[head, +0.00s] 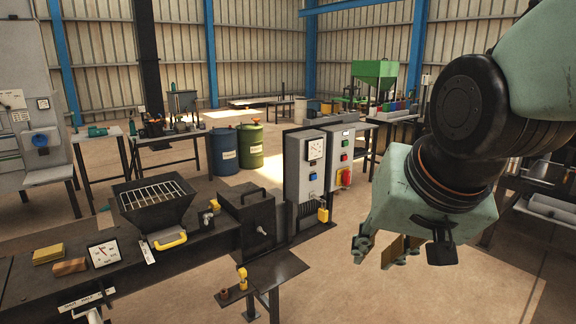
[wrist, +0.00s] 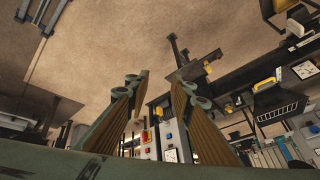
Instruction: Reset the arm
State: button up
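My pale green arm reaches in from the right in the head view. My gripper (head: 384,248) hangs in the air over the floor, right of the grey control cabinets and apart from the bench. In the wrist view my gripper (wrist: 160,88) shows two fingers with ridged brown pads spread wide apart. Nothing is between them. The wrist view looks past the fingers at the bench and cabinets, which appear upside down.
A dark bench (head: 190,262) with a hopper (head: 153,207) runs along the left. Grey control cabinets (head: 305,172) stand in the middle. A small dark table (head: 285,268) stands in front. Blue (head: 224,152) and green (head: 250,146) drums stand behind. Open floor lies below my gripper.

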jog(key=s+d+n+g, duration=0.1)
jog(key=s+d, duration=0.1)
jog(key=s, duration=0.7)
jog(key=s+d+n+g, duration=0.1)
jog(key=s+d, duration=0.2)
jog(key=s, duration=0.7)
jog(key=shift+d+r+h, duration=0.2)
jog(key=shift+r+h, duration=0.1)
jog(key=shift+h, duration=0.1)
